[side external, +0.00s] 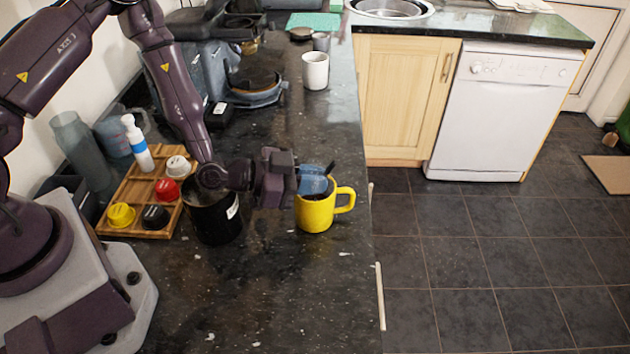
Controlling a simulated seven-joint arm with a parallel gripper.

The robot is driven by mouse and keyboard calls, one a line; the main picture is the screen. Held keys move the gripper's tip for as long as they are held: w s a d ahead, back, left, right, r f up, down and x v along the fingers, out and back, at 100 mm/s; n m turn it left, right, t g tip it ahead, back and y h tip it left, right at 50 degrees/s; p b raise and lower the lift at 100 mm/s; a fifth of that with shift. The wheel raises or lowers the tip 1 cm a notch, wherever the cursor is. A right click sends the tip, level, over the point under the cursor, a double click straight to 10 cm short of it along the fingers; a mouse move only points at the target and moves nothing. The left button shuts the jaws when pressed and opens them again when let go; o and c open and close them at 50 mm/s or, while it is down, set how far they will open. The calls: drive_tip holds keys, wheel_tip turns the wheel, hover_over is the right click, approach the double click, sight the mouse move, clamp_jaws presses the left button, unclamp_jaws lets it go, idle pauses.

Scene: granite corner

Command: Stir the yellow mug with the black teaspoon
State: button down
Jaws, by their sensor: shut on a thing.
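The yellow mug (315,214) stands upright on the dark granite counter, right of the middle, with its handle to the right. Something dark shows inside its rim. My gripper (314,181) is at the mug's mouth, its blue fingers shut on the black teaspoon (330,168). Only a short dark end of the spoon shows above the fingers. The rest is hidden by the fingers and the mug wall, so I cannot tell how deep the spoon reaches.
A black canister (215,222) stands left of the mug, under my wrist. A wooden tray (128,190) holds several coloured lids and a white bottle (138,145). A white mug (315,71) stands farther back.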

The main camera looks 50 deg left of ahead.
drive_tip(key=shift+a, duration=0.35)
drive_tip(key=shift+d, duration=0.8)
drive_tip(key=shift+a, duration=0.8)
drive_tip(key=shift+d, duration=0.75)
drive_tip(key=shift+a, duration=0.75)
wheel_tip(320, 180, up, 7)
idle(0.6)
idle(0.5)
